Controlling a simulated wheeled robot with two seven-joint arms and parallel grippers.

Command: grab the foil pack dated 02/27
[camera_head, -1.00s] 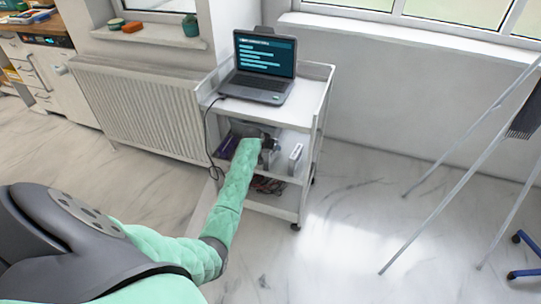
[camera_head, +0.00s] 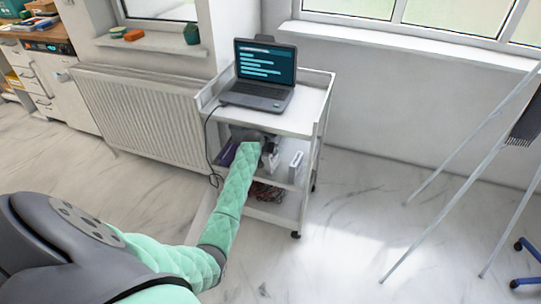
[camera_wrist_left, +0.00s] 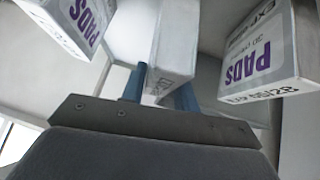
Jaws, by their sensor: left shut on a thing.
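In the left wrist view my left gripper (camera_wrist_left: 160,92) has its blue fingers on either side of a white pack (camera_wrist_left: 176,40), shut on it. No date can be read on this pack. A white pack marked PADS (camera_wrist_left: 262,58) stands to the right, with EXP 05/28 on its lower edge. Another PADS pack (camera_wrist_left: 75,22) is at the upper left; its date is not readable. In the head view my left arm reaches into the trolley's middle shelf, and the gripper (camera_head: 270,155) is partly hidden by the sleeve. My right gripper is out of view.
The white trolley (camera_head: 309,116) carries a laptop (camera_head: 262,75) on top, with a cable hanging at its left side. A white box (camera_head: 295,167) stands at the right of the middle shelf. Cables (camera_head: 266,191) lie below.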

